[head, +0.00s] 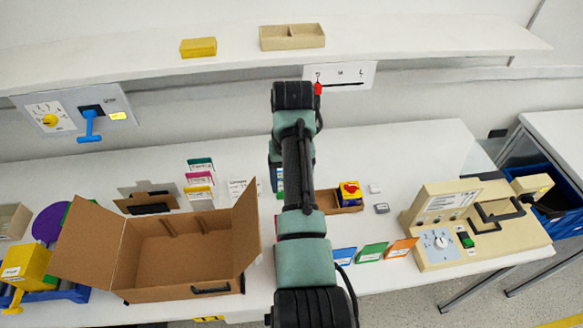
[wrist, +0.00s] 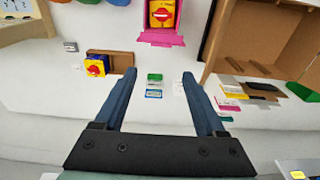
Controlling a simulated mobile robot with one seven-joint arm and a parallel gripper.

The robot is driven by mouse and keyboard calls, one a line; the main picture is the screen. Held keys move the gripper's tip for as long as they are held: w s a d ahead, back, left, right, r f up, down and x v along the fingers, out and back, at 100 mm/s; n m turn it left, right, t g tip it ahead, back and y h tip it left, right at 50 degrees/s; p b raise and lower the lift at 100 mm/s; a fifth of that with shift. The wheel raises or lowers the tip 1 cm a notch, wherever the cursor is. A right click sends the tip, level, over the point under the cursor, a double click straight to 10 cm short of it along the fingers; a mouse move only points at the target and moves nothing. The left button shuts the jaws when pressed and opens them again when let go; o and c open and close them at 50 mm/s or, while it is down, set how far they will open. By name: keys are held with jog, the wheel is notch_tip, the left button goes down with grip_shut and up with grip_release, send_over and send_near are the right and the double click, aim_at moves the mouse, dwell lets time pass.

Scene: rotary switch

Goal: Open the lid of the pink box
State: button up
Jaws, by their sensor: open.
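The pink box (wrist: 178,16) is at the top middle of the wrist view, partly cut off by the frame edge. It is open on the side I see, and a yellow block with a red knob (wrist: 161,14) shows inside. A pink flap (wrist: 161,39), which looks like its lid, sticks out from the box edge nearest my gripper. My gripper (wrist: 158,75) is open and empty, with its blue fingers apart from the box. In the head view my arm hides the pink box and most of the gripper.
An open cardboard box (head: 184,257) stands left of my arm. A small tray with a yellow and red switch (head: 350,191) lies to its right, near coloured cards (head: 372,252). A beige machine (head: 470,225) stands further right. A shelf (head: 400,38) runs along the back.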

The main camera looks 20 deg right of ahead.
notch_tip(320, 180, up, 6)
jog(key=b, duration=0.1)
jog(key=shift+s, duration=0.2)
